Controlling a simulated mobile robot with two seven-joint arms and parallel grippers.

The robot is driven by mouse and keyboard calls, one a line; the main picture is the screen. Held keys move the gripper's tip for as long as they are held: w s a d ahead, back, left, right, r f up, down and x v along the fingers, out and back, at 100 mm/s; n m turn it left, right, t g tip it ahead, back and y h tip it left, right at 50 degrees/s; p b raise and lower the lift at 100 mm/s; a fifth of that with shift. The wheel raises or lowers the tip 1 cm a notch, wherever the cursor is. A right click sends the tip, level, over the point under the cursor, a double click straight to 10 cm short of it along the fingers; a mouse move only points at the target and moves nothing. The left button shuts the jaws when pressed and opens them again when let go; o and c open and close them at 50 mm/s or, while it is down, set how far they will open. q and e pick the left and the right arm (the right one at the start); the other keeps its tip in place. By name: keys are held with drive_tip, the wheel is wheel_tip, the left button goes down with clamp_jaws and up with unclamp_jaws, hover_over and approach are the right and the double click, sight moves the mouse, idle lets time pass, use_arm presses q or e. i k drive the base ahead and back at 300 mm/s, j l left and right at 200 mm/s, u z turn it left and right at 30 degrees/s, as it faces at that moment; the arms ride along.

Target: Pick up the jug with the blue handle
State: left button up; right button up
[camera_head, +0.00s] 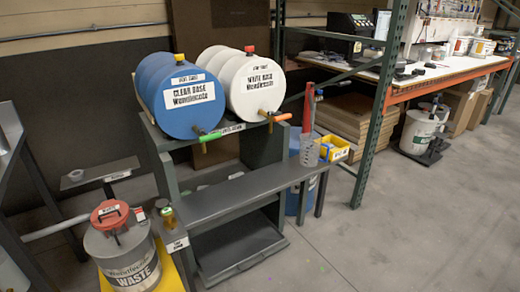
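I cannot make out a jug with a blue handle in the head view. A small clear, jug-like container (309,150) stands near the right end of the grey bench (245,190), below a tall red object (308,108). Any handle on it is too small to tell. Neither of my grippers is in view.
A blue drum (190,117) and a white drum (258,98) lie on the rack, with taps above the bench. A waste bucket (130,262) stands at front left. The floor at front right is clear.

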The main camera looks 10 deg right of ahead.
sight(310, 144)
drive_tip(key=i+l+u, duration=0.15)
drive_tip(key=l+u, duration=0.3)
drive_tip(key=i+l+u, duration=0.15)
drive_tip(key=u, duration=0.3)
drive_tip(key=l+u, duration=0.45)
drive_tip(key=l, duration=0.55)
drive_tip(key=l+u, duration=0.15)
drive_tip(key=l, duration=0.8)
drive_tip(key=k+l+u, duration=0.15)
drive_tip(key=l, duration=0.8)
